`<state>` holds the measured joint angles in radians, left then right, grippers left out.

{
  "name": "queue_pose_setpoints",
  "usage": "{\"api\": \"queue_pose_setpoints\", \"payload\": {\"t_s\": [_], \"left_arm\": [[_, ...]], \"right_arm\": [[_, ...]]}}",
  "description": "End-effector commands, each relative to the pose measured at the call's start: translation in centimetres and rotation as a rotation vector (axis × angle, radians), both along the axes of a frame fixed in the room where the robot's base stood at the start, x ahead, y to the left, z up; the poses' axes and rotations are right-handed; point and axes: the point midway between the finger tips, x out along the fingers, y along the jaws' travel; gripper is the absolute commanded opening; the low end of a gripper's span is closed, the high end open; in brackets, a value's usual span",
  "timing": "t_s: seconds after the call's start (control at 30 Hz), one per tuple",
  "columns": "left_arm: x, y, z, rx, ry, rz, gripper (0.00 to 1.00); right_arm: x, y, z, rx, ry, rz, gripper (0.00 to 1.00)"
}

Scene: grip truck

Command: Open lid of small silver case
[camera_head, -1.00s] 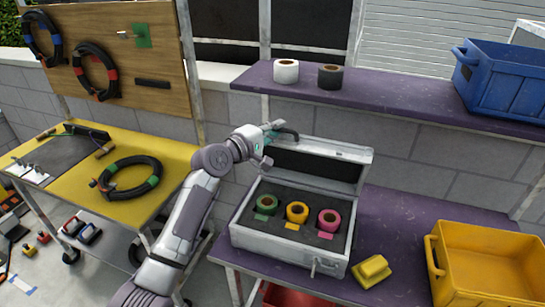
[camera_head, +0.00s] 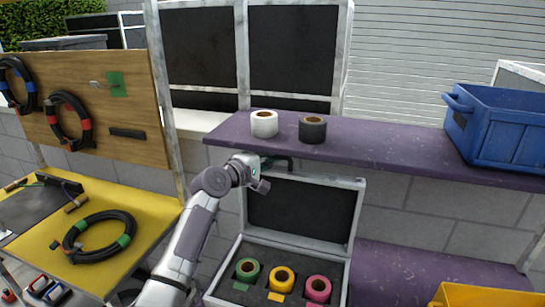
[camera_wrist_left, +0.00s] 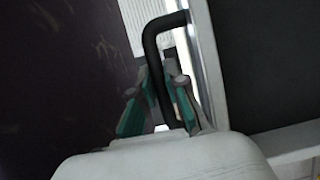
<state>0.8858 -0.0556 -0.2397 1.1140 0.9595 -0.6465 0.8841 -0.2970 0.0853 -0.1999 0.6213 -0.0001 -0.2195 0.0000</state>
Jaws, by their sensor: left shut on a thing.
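The small silver case stands on the lower purple shelf, its metal rim (camera_head: 226,266) at the bottom of the head view. Its lid (camera_head: 300,212) stands up at the back, with its dark inside facing me. Green, yellow and pink tape rolls (camera_head: 283,278) sit in the dark foam. My left gripper (camera_head: 268,165) is at the lid's top edge, shut on the black handle. In the left wrist view, the gripper's teal-padded fingers (camera_wrist_left: 160,78) are on either side of the handle (camera_wrist_left: 150,45). My right gripper is not in view.
A purple upper shelf (camera_head: 400,150) is just behind and above the lid, with white (camera_head: 264,123) and black (camera_head: 312,128) tape rolls and a blue crate (camera_head: 500,130). A yellow bin (camera_head: 480,296) is at lower right. A yellow table (camera_head: 150,215) with a cable coil is left.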

Motion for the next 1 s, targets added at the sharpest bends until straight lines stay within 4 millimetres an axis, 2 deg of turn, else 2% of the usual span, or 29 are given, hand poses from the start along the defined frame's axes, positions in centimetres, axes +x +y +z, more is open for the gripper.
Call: {"api": "queue_pose_setpoints", "payload": {"t_s": [0.27, 0.3, 0.47, 0.8, 1.0], "left_arm": [[0.0, 0.0, 0.3, -0.002, -0.004, 0.001, 0.00], [0.0, 0.0, 0.3, -0.002, -0.004, 0.001, 0.15], [0.0, 0.0, 0.2, -0.002, -0.004, 0.001, 0.39], [-0.2, 0.2, 0.1, 0.000, -0.002, 0.001, 0.39], [-1.8, 1.7, 0.1, 0.000, -0.003, 0.002, 0.39]], "right_arm": [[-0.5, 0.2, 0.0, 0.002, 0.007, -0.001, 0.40], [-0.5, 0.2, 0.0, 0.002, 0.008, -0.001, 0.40], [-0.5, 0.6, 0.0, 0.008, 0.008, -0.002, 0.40], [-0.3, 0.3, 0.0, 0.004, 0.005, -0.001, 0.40], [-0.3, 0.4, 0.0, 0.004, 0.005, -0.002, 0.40]]}}
